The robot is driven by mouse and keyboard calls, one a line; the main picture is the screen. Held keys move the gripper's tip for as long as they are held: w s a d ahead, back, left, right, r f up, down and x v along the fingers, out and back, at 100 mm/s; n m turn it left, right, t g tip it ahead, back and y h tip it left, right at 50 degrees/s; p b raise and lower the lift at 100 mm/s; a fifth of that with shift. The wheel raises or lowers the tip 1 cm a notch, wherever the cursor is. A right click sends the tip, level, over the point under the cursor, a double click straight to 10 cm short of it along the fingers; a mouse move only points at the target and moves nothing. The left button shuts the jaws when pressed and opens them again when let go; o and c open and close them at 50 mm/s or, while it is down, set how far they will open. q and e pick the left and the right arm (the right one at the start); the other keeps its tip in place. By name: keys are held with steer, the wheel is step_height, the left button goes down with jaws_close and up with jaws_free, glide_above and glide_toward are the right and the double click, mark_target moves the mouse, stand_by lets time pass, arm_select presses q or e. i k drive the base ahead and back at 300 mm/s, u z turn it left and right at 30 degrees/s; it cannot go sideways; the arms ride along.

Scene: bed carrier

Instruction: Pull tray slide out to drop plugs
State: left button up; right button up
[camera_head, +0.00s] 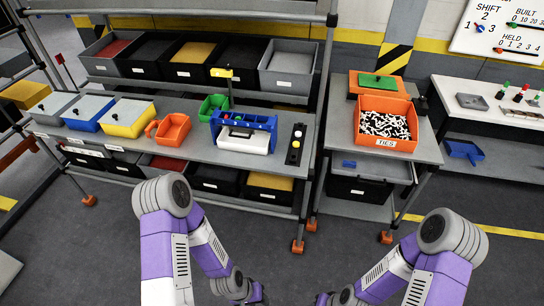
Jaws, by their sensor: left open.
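A white tray slide (243,139) with a dark handle sits at the front of the rack. I cannot tell how far it is out. My left gripper (257,294) is at the bottom edge, low in front of the bench, open, mostly cut off and well apart from the tray. My right arm comes in at the bottom right; its gripper is below the picture.
An orange bin (172,130) and a green bin (213,107) stand left of the rack. A dark strip with round buttons (295,145) is just right of it. An orange TIES bin (386,124) stands on the right cart. The floor before the bench is clear.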

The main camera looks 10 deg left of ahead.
mark_target(250, 131)
steer(key=u, duration=0.6)
steer(key=i, duration=0.55)
steer(key=u, duration=0.4)
